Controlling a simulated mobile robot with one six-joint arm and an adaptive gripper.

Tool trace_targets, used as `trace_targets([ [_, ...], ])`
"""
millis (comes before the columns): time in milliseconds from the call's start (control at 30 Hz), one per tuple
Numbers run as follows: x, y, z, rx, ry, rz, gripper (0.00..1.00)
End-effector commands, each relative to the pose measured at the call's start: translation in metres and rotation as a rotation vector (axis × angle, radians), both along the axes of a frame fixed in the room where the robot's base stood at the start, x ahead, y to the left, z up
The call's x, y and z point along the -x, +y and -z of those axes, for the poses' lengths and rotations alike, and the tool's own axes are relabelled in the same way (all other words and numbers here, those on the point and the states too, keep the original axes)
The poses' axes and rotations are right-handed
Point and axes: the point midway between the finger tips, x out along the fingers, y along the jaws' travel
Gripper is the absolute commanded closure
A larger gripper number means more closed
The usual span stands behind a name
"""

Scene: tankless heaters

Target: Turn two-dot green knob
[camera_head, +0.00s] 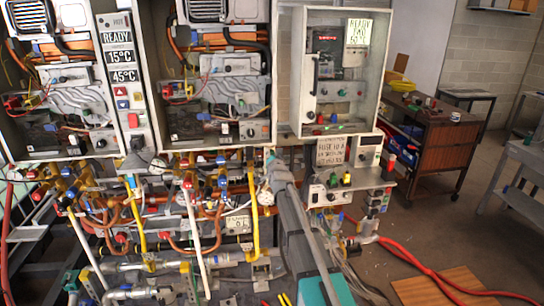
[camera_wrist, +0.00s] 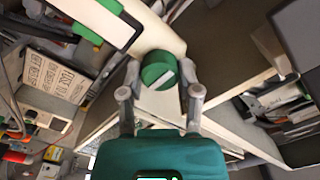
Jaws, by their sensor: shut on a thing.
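In the wrist view, a round green knob (camera_wrist: 153,72) with a white bar across its face sits at the end of a pale panel. My gripper (camera_wrist: 160,68) has one grey finger on each side of it, shut on the knob. The teal gripper body fills the bottom of this view. I cannot make out two dots on or beside the knob. In the head view, my grey arm reaches up through the middle, and the gripper's hold on the knob cannot be made out there.
In the wrist view, a printed label panel (camera_wrist: 52,78) lies left. In the head view, a right heater cabinet (camera_head: 340,72) stands above a small control panel (camera_head: 349,190). Crowded pipes fill the left. A brown cart (camera_head: 447,150) and red hoses (camera_head: 425,268) are at right.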

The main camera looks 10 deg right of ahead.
Motion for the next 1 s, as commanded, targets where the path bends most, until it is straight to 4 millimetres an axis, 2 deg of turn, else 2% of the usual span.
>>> trace_targets([
  [367, -0.0005, 0.0001, -0.0003, 0.107, -0.002, 0.0, 1.0],
  [1000, -0.0007, 0.0006, -0.0008, 0.587, -0.003, 0.001, 1.0],
])
